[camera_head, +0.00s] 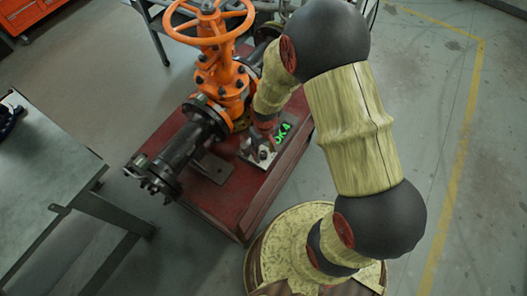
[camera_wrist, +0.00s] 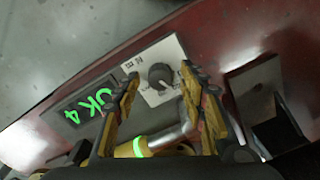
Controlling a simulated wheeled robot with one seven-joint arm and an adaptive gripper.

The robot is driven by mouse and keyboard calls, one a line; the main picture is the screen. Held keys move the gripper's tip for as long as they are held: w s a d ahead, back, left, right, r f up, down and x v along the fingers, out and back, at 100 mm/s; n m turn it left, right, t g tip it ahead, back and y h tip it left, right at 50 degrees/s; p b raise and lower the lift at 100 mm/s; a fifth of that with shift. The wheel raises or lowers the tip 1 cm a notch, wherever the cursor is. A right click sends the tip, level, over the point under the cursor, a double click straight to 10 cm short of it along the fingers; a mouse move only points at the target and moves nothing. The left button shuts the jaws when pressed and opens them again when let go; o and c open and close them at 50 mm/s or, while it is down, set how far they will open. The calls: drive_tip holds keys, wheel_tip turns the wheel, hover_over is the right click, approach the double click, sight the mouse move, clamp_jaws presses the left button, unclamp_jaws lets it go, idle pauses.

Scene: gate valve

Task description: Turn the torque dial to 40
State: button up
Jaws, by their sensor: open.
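The torque dial (camera_wrist: 160,76) is a dark round knob on a pale plate (camera_wrist: 150,54) with small printed marks, too small to read. In the head view the plate (camera_head: 262,155) sits on top of the red base. My gripper (camera_wrist: 159,74) is open, its yellow and black fingers on either side of the knob in the wrist view. Gaps show between the fingers and the knob. The dial's pointer setting is not clear. Beside the plate, a dark display (camera_wrist: 88,106) shows green characters, partly covered by the left finger; it also shows in the head view (camera_head: 282,132).
An orange gate valve (camera_head: 220,75) with a handwheel (camera_head: 207,22) stands on the red base (camera_head: 230,200), its dark flanged pipe (camera_head: 185,145) reaching left. A grey table (camera_head: 40,180) stands at left. The floor at right is clear.

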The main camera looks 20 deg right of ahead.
wheel_tip(320, 180, up, 12)
drive_tip(key=shift+f, duration=0.2)
drive_tip(key=shift+d, duration=0.1)
idle(0.6)
wheel_tip(320, 180, up, 27)
drive_tip(key=m+t, duration=0.2)
drive_tip(key=t, duration=0.4)
hover_over(264, 154)
drive_tip(key=s, duration=1.4)
drive_tip(key=shift+w+d, duration=0.1)
